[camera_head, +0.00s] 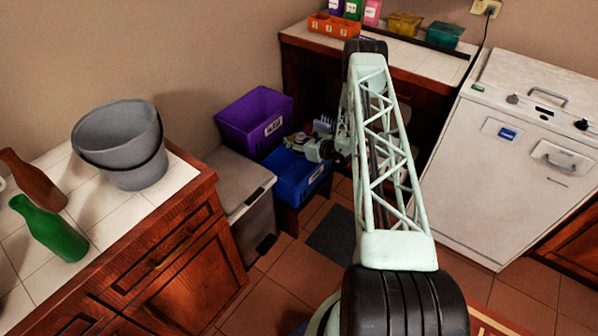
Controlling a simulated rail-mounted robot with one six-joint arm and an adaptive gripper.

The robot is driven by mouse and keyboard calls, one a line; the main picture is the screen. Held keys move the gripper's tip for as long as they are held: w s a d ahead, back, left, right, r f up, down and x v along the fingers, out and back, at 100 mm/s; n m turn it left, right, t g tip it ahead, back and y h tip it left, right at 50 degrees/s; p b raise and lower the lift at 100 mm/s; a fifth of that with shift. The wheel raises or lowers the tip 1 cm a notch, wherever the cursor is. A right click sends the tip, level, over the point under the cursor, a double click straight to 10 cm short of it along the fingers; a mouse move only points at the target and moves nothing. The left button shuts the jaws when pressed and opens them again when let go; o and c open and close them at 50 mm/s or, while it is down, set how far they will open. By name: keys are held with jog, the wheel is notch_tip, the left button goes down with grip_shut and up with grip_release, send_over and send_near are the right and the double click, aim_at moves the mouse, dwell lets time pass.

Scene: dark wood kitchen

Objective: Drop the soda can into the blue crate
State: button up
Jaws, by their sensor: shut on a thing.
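The blue crate (297,180) stands low in the corner, in front of the purple crate, with its open top facing up. My gripper (293,142) is over the blue crate's back part, at the end of my arm, which reaches down from the right. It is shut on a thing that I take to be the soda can. The can is too small and too covered by the fingers to make out clearly, and I cannot tell its height above the crate floor.
A purple crate (240,128) stands behind the blue one. A grey bin (255,215) is at its left. A counter with a grey bucket (135,165), a green bottle (50,232) and a brown bottle (32,178) is at left. A white dishwasher (500,170) stands at right.

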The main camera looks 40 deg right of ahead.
jog(key=o, duration=1.2)
jog(key=shift+s, duration=0.15)
jog(key=shift+v, duration=5.85)
jog(key=shift+r, duration=0.15)
